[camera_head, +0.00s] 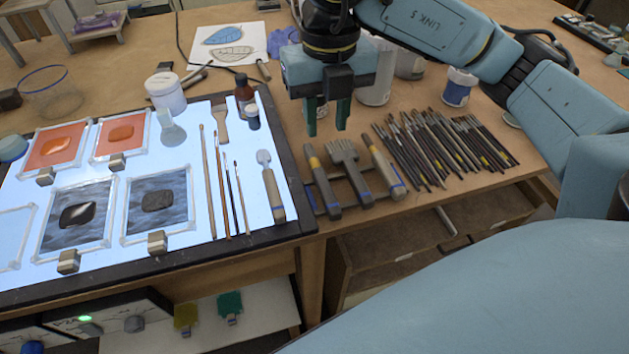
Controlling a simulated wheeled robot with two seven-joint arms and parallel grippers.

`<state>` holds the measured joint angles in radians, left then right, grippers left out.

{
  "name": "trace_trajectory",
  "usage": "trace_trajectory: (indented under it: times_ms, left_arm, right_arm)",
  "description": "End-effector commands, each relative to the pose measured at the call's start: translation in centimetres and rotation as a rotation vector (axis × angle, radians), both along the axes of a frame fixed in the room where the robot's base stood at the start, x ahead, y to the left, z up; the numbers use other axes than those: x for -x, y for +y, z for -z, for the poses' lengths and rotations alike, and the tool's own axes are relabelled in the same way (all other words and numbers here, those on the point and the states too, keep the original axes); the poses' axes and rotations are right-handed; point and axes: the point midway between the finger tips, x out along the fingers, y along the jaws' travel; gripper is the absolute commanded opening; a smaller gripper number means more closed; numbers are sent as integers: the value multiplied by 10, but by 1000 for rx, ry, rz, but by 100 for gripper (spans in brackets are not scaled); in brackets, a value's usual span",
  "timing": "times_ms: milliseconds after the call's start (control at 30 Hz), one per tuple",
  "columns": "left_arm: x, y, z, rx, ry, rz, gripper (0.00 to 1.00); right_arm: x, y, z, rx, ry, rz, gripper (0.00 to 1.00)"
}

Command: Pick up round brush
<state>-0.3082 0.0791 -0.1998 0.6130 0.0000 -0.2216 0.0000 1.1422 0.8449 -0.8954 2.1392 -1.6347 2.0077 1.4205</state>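Several thin long-handled brushes (227,185) lie side by side on the lit white panel (100,255). A dense row of dark-handled brushes (440,145) lies on the wooden table to the right. I cannot tell which one is the round brush. My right gripper (327,128) points down with its two green fingers apart and nothing visibly held. It hangs above the table between the panel and the brush row, behind three thick-handled tools (350,180) in the picture. My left gripper is not in view.
A brown bottle (243,95) and a white jar (165,93) stand at the panel's far edge. Jars (459,88) stand behind the brush row. Framed orange and grey glass pieces (158,203) lie on the panel. A wide flat brush (220,122) and drawings lie farther back.

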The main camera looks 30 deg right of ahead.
Motion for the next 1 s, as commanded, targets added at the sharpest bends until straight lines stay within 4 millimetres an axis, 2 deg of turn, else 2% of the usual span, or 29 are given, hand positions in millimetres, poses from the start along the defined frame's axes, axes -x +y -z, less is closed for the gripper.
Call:
trace_trajectory:
  times_ms: [400, 633, 900, 1000]
  left_arm:
    - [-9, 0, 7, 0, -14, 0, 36]
    - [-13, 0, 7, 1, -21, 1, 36]
    - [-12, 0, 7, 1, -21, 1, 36]
    - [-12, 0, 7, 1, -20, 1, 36]
  right_arm:
    - [1, 0, 70, 0, 3, -1, 31]
    - [1, 0, 86, 1, 2, 0, 31]
    - [4, 3, 125, 0, 3, 0, 31]
    - [4, 3, 132, 1, 2, -1, 31]
